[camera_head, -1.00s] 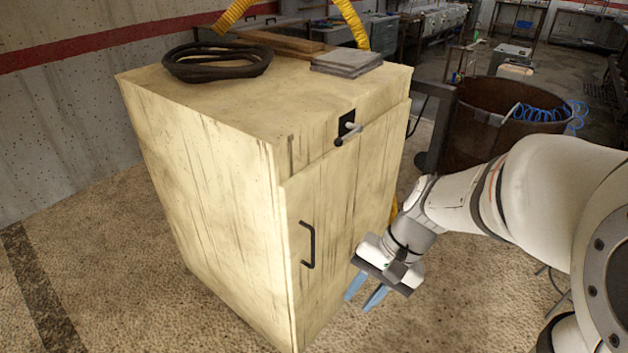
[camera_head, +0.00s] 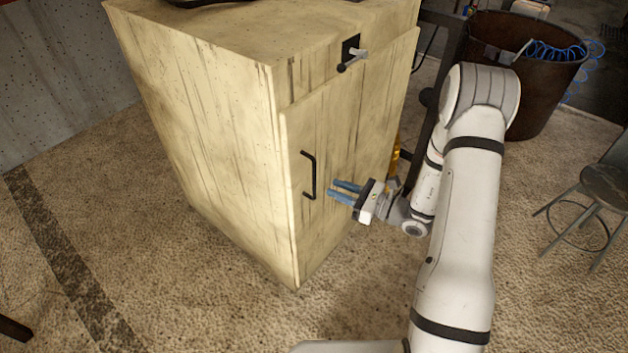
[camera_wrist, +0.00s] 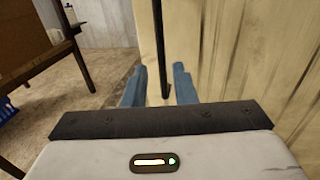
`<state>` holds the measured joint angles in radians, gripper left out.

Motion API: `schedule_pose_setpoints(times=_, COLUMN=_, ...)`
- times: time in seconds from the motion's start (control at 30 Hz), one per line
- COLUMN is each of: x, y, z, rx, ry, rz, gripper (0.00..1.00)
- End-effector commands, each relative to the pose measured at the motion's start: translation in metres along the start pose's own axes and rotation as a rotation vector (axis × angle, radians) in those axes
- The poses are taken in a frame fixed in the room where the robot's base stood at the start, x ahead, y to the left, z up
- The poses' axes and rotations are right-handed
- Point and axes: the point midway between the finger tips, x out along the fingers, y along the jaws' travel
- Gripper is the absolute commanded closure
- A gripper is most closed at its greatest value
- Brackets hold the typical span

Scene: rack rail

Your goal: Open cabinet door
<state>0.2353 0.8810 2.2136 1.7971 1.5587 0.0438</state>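The cream wooden cabinet (camera_head: 215,120) stands on the floor, with its door (camera_head: 335,165) on the front, shut or nearly shut. A black vertical bar handle (camera_head: 312,176) is on the door's left side. A small lever latch (camera_head: 352,58) sits on the panel above the door. My gripper (camera_head: 336,188) has two blue fingers apart, pointing at the handle from its right. In the wrist view, the handle (camera_wrist: 158,50) shows between the open fingers (camera_wrist: 158,86), its lower end near the fingertips. I cannot tell whether they touch it.
A brown barrel (camera_head: 515,75) with a blue coiled hose stands behind to the right. A grey stool (camera_head: 605,190) is at the right. The floor left and in front of the cabinet is mostly clear.

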Motion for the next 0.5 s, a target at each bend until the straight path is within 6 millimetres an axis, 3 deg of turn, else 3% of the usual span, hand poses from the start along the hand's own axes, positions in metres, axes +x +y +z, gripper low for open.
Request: schedule_pose_setpoints(times=0.5, x=0.069, y=-0.001, z=-0.001, rx=0.003, ry=-0.002, rz=-0.005, gripper=0.75)
